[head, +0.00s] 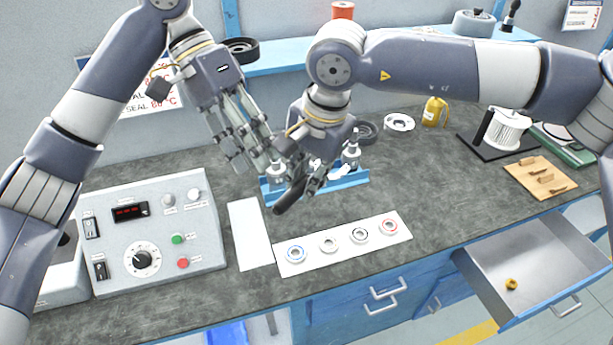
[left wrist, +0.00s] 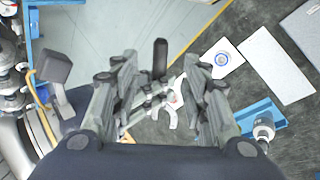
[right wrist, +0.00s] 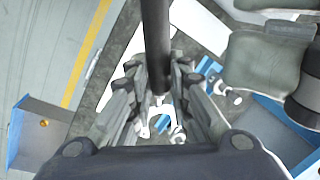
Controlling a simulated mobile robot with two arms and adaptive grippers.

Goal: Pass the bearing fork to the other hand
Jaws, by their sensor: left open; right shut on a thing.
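The bearing fork has a dark handle (head: 289,198) and a pale two-pronged metal end. My right gripper (head: 303,176) is shut on it above the bench, with the handle sticking out toward the front left. In the right wrist view the handle (right wrist: 155,40) runs up between the fingers and the prongs (right wrist: 166,116) show below. My left gripper (head: 250,158) is open and empty, close by on the left. In the left wrist view the fork's handle (left wrist: 160,57) shows between the spread fingers, apart from them as far as I can tell. The grip itself is partly hidden by the fingers.
Below is a blue stand (head: 347,181) with metal fittings. A white mat (head: 320,262) with several bearing rings lies in front, beside a blank white sheet (head: 249,235). A control box (head: 150,235) stands left. An open drawer (head: 545,265) juts out at right.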

